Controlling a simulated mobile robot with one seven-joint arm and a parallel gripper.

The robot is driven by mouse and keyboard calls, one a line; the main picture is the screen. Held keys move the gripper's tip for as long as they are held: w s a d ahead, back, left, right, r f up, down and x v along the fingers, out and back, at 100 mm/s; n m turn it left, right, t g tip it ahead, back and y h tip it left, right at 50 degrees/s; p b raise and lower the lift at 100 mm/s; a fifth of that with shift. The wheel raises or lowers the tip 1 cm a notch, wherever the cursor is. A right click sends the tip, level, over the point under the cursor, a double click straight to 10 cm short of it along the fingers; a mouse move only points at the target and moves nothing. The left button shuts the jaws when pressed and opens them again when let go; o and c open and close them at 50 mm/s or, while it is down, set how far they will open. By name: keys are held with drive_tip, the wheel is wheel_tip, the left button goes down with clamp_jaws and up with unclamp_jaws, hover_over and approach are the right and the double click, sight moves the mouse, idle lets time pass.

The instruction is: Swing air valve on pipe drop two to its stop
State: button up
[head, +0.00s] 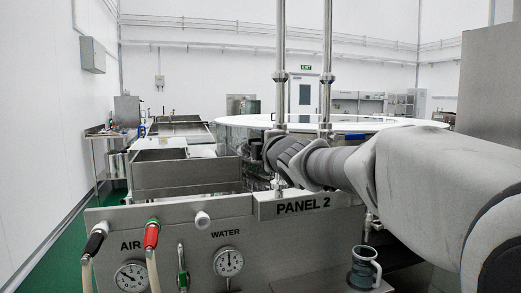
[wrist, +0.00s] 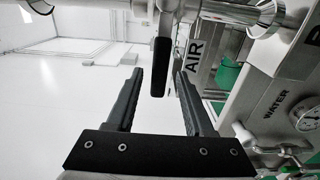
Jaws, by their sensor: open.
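Two vertical steel pipe drops show in the head view, a left one (head: 281,45) and a right one (head: 326,50); no number is readable on either. In the wrist view, a black lever (wrist: 161,60) sticks out from a steel valve fitting (wrist: 166,18) on a pipe (wrist: 225,12). My gripper (wrist: 158,78) is open, with one finger on each side of the lever in the picture. The lever's end appears between the fingertips, with gaps on both sides; its depth is hard to judge. In the head view my arm hides the valve and lever.
A steel panel (head: 198,240) carries AIR and WATER labels, gauges, and black (head: 97,232) and red (head: 151,233) hose nozzles. A PANEL 2 plate (head: 304,206) sits below my arm. A grey mug (head: 364,268) stands at lower right. A large round vessel (head: 350,122) lies behind.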

drive_tip(key=p+v, duration=0.2)
drive_tip(key=v, duration=1.4)
drive_tip(key=shift+s, duration=0.3)
drive_tip(key=shift+d, duration=0.15)
drive_tip(key=s+d+f+m+g+h, duration=0.5)
drive_tip(key=d+f+m, duration=0.3)
drive_tip(key=f+m, duration=0.35)
drive_tip(key=s+f+m+g, duration=0.6)
drive_tip(key=s+f+m, duration=0.4)
drive_tip(key=s, duration=0.4)
wheel_tip(320, 180, up, 19)
drive_tip(key=s+p, duration=0.2)
drive_tip(key=p, duration=1.9)
drive_tip(key=shift+a+f+g, duration=0.25)
drive_tip(key=shift+a+g, duration=0.15)
